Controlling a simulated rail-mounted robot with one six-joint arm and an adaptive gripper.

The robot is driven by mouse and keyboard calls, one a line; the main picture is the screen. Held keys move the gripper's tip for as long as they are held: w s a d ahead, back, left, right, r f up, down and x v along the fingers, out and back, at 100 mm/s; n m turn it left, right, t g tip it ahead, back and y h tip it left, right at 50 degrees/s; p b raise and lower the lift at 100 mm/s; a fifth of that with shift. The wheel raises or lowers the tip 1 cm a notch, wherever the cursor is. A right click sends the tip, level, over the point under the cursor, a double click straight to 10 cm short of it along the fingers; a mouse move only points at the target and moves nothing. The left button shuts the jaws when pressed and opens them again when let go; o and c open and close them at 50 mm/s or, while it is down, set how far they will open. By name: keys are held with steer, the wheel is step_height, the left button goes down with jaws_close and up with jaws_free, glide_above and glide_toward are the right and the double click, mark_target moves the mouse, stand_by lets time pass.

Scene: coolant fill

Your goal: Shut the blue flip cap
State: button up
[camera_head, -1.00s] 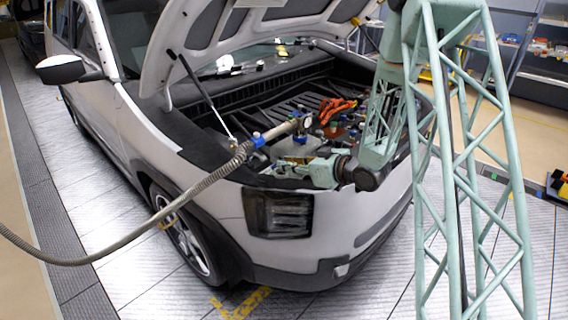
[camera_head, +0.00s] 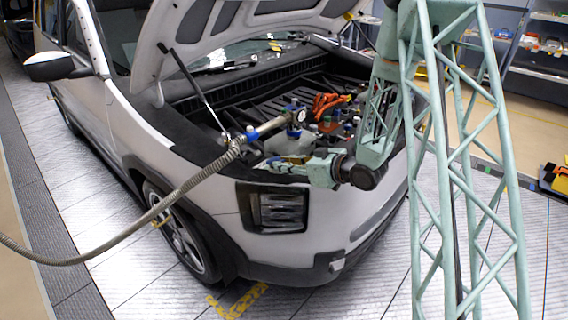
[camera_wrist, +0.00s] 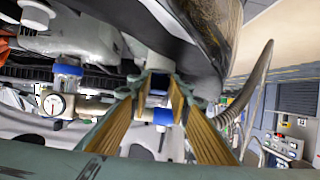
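My gripper (camera_wrist: 161,88) points into the engine bay. In the wrist view its two fingertips are apart, with a small dark blue part showing in the gap between them; I cannot tell whether this is the flip cap or whether they touch it. In the head view my gripper (camera_head: 272,163) lies low at the front of the bay, over a pale tank (camera_head: 288,145) that it partly covers. A filling head with a round gauge (camera_head: 299,116) and blue fittings stands at the tank; its gauge also shows in the wrist view (camera_wrist: 54,104). The blue flip cap is not clearly distinguishable.
A ribbed grey hose (camera_head: 190,182) runs from the filling head over the fender to the left. The raised hood (camera_head: 230,30) and its strut (camera_head: 195,85) are above and left. Orange cables (camera_head: 328,102) lie behind the tank.

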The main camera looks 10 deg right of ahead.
steer(key=shift+o, duration=1.4)
steer(key=shift+w, duration=0.1)
steer(key=shift+r, duration=0.1)
steer(key=shift+s+d+r, duration=0.15)
steer(key=shift+s+d, duration=0.1)
steer(key=shift+s, duration=0.05)
steer(key=v, duration=1.1)
steer(key=shift+s, duration=0.1)
steer(key=shift+c, duration=0.7)
